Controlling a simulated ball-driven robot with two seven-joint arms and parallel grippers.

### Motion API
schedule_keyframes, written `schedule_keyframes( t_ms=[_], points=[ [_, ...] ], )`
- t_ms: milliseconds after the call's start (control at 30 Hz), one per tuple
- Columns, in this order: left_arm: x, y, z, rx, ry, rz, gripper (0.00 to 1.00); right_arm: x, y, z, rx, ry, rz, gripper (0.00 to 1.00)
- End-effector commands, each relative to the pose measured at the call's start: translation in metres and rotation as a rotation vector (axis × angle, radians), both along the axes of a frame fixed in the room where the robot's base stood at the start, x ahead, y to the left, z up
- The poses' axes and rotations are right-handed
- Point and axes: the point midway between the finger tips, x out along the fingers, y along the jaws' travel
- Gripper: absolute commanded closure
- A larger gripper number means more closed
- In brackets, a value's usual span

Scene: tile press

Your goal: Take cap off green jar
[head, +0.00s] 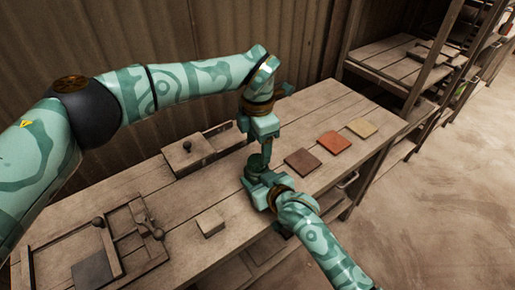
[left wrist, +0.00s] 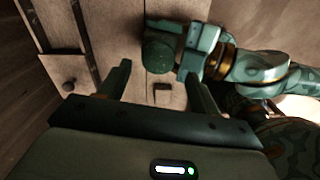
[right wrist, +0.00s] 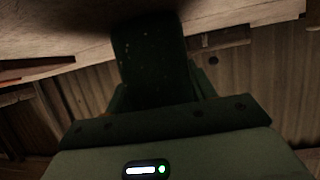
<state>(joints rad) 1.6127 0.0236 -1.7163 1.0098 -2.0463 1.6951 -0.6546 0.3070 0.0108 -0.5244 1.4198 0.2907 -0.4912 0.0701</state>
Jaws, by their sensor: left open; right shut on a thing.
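The green jar (head: 257,162) is dark green and stands over the workbench, partly hidden between my two grippers in the head view. Its round green cap (left wrist: 159,50) shows from above in the left wrist view. My right gripper (head: 258,180) is shut on the jar from the side; the jar's dark body (right wrist: 152,60) fills the space between its fingers in the right wrist view. My left gripper (head: 264,142) points down just above the jar. Its fingers are apart and empty in the left wrist view (left wrist: 162,82), with the cap beyond them.
Brown (head: 302,162), orange (head: 334,142) and yellow (head: 362,127) tiles lie right of the jar. A wooden box with a knobbed lid (head: 188,160) is behind left. A small block (head: 210,223) and a wooden press frame (head: 128,268) are at left front.

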Motion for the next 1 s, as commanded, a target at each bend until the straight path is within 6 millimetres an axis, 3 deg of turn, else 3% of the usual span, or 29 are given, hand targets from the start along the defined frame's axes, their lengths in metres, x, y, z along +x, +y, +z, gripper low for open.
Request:
schedule_keyframes(
  t_ms=[133,300,567,667,1000],
  points=[
    [0.004,-0.003,0.015,-0.015,-0.014,-0.159,0.36,0.0,0.0,0.0,-0.001,0.001,0.001,1.0],
    [0.004,-0.002,0.028,-0.01,-0.018,-0.536,0.36,-0.001,0.001,0.0,0.0,0.0,0.001,1.0],
    [0.002,0.001,0.031,0.005,-0.005,-0.943,0.36,-0.001,0.001,0.0,0.001,0.0,0.002,1.0],
    [0.001,0.002,0.025,0.006,-0.003,-0.991,0.36,-0.001,0.001,0.0,0.001,0.0,0.002,1.0],
    [0.001,0.001,-0.03,0.003,-0.002,-0.996,0.36,-0.001,0.001,0.0,0.001,0.0,0.002,1.0]
  ],
)
